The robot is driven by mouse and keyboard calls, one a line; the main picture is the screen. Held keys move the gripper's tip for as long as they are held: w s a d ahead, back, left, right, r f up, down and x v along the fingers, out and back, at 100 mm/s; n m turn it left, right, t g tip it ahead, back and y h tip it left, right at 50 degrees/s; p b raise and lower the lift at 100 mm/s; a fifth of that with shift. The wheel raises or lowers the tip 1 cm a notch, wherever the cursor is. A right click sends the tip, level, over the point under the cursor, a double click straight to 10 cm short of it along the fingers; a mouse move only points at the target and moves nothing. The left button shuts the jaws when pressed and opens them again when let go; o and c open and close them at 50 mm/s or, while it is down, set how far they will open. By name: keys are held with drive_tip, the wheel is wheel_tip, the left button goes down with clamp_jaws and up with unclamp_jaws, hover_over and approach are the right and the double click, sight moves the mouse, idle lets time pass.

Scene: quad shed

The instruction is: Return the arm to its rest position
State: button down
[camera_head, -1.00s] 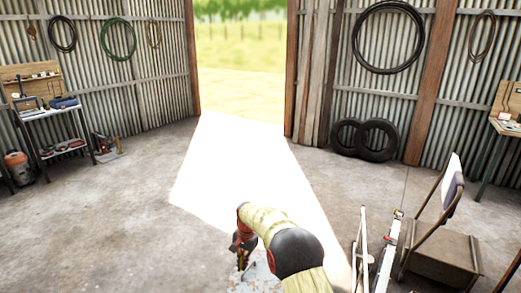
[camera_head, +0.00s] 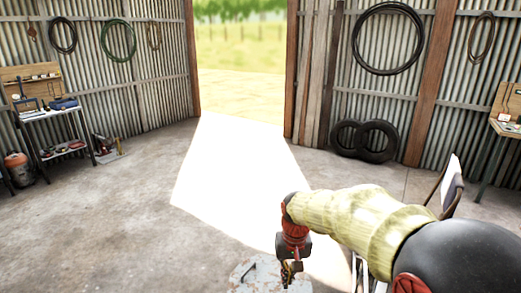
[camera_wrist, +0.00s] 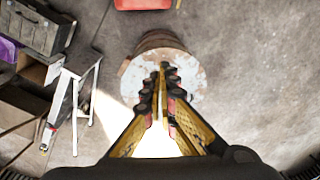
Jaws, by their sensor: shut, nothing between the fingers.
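My gripper (camera_head: 288,275) hangs from my arm at the lower middle of the head view, pointing down. In the wrist view my gripper (camera_wrist: 163,72) has its fingers together with nothing between them. It is above a round, worn, pale-topped stand (camera_wrist: 190,84). The top of this stand (camera_head: 245,272) also shows at the bottom of the head view, partly behind my gripper. No object shows on the part of the top I can see.
A chair (camera_head: 452,185) stands at the right, partly behind my arm. A white folding frame (camera_wrist: 72,100) and a grey box (camera_wrist: 38,28) are at the left in the wrist view, with a red object (camera_wrist: 143,4) at the top. Tyres (camera_head: 365,138) lean on the wall.

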drive_tip(key=s+d+r+t, duration=0.1)
drive_tip(key=s+d+r, duration=0.2)
drive_tip(key=s, duration=0.5)
drive_tip(key=s+d+r+t, duration=0.2)
drive_tip(key=s+d+r, duration=0.2)
drive_tip(key=s, duration=0.5)
drive_tip(key=s+d+r+t+p, duration=0.1)
drive_tip(key=s+d+r+t, duration=0.1)
drive_tip(key=s+d+r, duration=0.2)
drive_tip(key=shift+s+r+m, duration=0.4)
drive_tip(key=shift+s+r, duration=0.85)
drive_tip(key=shift+s, duration=1)
